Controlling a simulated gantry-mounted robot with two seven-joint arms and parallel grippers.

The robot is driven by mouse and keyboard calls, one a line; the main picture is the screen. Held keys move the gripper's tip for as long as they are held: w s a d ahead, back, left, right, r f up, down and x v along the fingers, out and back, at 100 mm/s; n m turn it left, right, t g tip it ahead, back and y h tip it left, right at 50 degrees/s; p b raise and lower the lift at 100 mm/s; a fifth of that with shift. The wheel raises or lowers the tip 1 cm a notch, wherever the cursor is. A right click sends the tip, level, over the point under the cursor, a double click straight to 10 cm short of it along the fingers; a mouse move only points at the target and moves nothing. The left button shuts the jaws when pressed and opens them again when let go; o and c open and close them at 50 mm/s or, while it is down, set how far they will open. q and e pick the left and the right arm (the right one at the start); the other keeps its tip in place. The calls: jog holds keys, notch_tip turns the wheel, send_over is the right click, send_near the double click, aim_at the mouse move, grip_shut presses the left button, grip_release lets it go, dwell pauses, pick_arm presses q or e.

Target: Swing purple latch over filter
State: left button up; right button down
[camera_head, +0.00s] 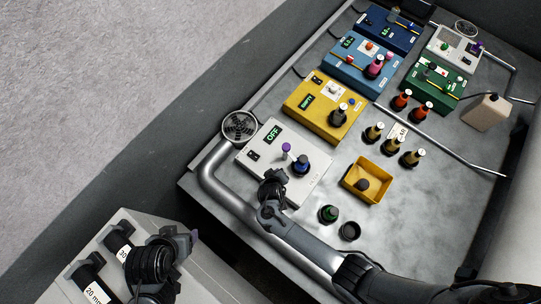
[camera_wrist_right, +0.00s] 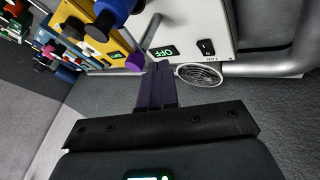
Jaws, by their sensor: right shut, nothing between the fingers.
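The purple latch knob (camera_head: 286,147) stands on the white box (camera_head: 262,160) with the OFF display. The knob (camera_wrist_right: 136,62) also shows in the right wrist view, on a grey rod. A blue-topped part (camera_head: 302,164) sits beside it on the box; I cannot tell whether this is the filter. My right gripper (camera_head: 271,178) is over the box's near edge, close to the latch. Its purple fingers (camera_wrist_right: 157,80) are shut and empty, with tips just below the purple knob in the wrist view. My left gripper (camera_head: 190,238) is at the lower left, away from the box; its opening is unclear.
A round fan (camera_head: 240,126) sits beside the white box's left corner. A grey tube rail (camera_head: 222,200) runs along the table's near edge. A yellow tray (camera_head: 367,181) and a green-topped bottle (camera_head: 328,214) stand to the right. A yellow box (camera_head: 322,105) stands behind.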

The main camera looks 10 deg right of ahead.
pick_arm(q)
notch_tip(320, 180, down, 9)
jog(key=b, duration=0.9)
jog(key=shift+d+f, duration=0.15)
jog(key=shift+f, duration=0.05)
pick_arm(e)
jog(key=w+d+f, duration=0.6)
jog(key=f, duration=0.1)
jog(key=shift+w+d+f, duration=0.3)
jog(key=shift+w+d, duration=0.05)
jog(key=shift+w, duration=0.05)
